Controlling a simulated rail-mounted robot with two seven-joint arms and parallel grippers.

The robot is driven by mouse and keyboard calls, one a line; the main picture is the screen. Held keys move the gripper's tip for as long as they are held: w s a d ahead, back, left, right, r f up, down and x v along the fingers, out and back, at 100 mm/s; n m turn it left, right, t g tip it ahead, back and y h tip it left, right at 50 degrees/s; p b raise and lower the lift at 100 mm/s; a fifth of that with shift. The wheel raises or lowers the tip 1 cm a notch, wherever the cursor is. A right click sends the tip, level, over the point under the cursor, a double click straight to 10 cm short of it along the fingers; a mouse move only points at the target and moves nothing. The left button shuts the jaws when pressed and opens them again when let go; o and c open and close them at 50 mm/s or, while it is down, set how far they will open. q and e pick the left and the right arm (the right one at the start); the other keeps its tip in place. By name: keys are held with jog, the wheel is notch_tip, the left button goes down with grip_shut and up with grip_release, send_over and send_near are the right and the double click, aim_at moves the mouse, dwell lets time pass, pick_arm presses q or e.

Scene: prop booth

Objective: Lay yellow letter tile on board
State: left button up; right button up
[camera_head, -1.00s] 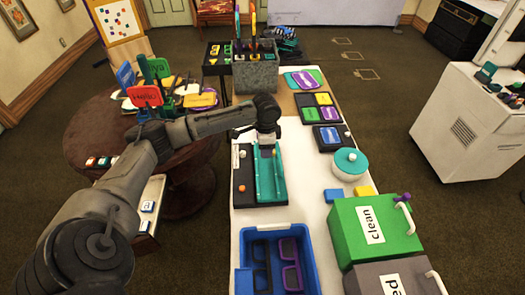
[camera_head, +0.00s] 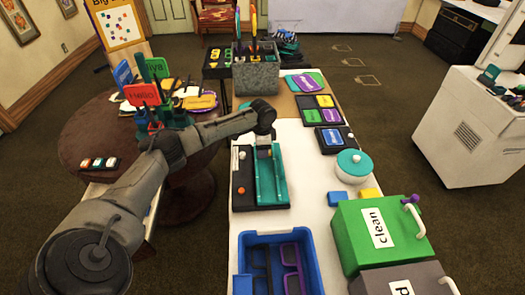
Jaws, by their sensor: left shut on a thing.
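My left gripper (camera_head: 264,147) points down over the teal tray (camera_head: 270,185) at the far end of a black board-like base (camera_head: 243,190). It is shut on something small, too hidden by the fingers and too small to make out. I cannot tell whether this is the yellow letter tile. Another yellow tile-like square (camera_head: 325,101) sits in a black tray with green and purple ones, to the right of the gripper. An easel board (camera_head: 122,27) with coloured marks on a white sheet stands at the far left. My right gripper is not in view.
A blue bin (camera_head: 318,270) with dark and purple frames stands in front. A white lidded pot (camera_head: 351,165), a yellow block (camera_head: 371,194), a blue block (camera_head: 337,198) and a green box (camera_head: 380,235) stand on the right. A grey pen holder (camera_head: 256,78) stands behind. White tabletop (camera_head: 310,185) is bare mid-right.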

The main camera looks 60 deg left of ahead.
pick_arm(q)
jog(key=shift+f, duration=0.3)
jog(key=o, duration=0.9)
notch_tip(320, 180, up, 12)
jog(key=p, duration=0.3)
jog(key=shift+r+p, duration=0.15)
jog(key=shift+p, duration=0.25)
